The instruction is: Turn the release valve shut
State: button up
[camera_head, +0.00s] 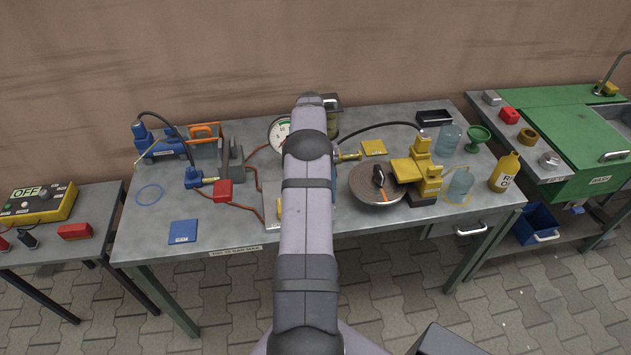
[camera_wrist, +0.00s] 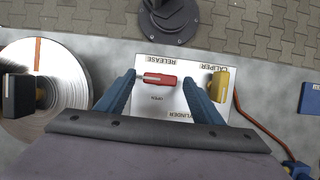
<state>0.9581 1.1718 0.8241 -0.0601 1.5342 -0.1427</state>
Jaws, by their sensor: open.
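A white valve panel (camera_wrist: 175,108) lies on the bench in the wrist view, printed RELEASE, CALIPER and CYLINDER. The red lever (camera_wrist: 160,79) sits beside the RELEASE print and lies crosswise in the picture, above a small OPEN mark. A yellow lever (camera_wrist: 219,85) stands near the CALIPER print, lengthwise in the picture. My gripper (camera_wrist: 158,77) is open, its two blue fingers on either side of the red lever; I cannot tell whether they touch it. In the head view my arm hides the gripper and most of the panel (camera_head: 270,211).
A grooved disc (camera_head: 372,197) with a black clamp lies beside the panel. Red hoses (camera_head: 245,207) run on its other side. A pressure gauge (camera_head: 280,130) stands behind. A blue pad (camera_head: 184,231) and a red block (camera_head: 223,190) lie left. Bare bench shows at front left.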

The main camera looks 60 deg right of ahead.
jog(key=v, duration=0.6)
jog(key=shift+r+p, duration=0.25)
jog(key=shift+p, duration=0.1)
jog(key=shift+w+r, duration=0.1)
dwell(0.5)
